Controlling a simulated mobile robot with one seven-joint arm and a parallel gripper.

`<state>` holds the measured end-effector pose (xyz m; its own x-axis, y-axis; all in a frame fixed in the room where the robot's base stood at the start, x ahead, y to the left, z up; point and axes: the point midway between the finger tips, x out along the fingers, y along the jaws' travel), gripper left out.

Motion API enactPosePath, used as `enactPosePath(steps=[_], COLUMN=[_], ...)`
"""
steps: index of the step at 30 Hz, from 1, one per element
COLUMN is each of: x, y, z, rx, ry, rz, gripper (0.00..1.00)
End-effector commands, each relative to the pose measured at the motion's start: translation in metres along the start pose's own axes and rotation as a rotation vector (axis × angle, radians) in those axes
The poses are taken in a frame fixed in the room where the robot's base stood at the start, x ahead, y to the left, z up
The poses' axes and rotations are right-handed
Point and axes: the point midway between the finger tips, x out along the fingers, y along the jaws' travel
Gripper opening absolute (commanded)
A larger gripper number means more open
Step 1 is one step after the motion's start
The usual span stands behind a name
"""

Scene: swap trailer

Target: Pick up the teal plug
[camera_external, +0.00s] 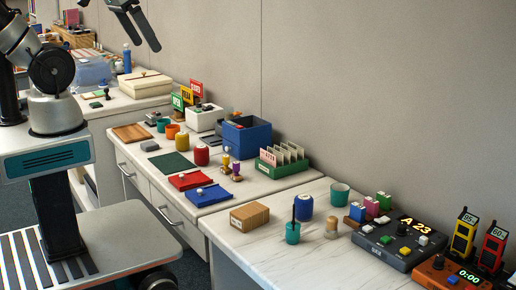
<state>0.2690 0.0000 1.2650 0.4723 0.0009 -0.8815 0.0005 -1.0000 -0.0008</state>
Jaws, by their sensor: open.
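My gripper (147,46) is at the top of the view, high in front of the bare wall, with its two dark fingers apart and nothing between them. It is far from the near worktop. A small teal piece (292,234) with a thin dark stem stands upright on the near white worktop, right of a tan block. I cannot tell for sure whether it is the teal plug. A wider teal cup (340,194) stands farther back on the same worktop.
Near the teal piece are a tan block (249,217), a blue jar (303,208) and a small beige jar (331,228). A grey console (385,245) stands to the right. The worktop's front strip is clear. A blue box (246,138) and red jar (201,156) are farther left.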

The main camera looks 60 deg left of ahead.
Motion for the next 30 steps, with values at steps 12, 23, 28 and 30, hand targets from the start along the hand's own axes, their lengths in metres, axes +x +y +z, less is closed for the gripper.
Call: enactPosePath(steps=[12,23,28,30], x=[0.0,0.0,0.021,0.039], y=[0.0,0.001,0.021,0.041], z=[-0.001,-0.001,-0.013,-0.022], rx=[0.0,0.003,0.11,0.207], ry=[0.0,-0.001,-0.036,-0.065], rz=[0.001,0.002,0.034,0.069], gripper=[0.66,0.53,0.53,0.53])
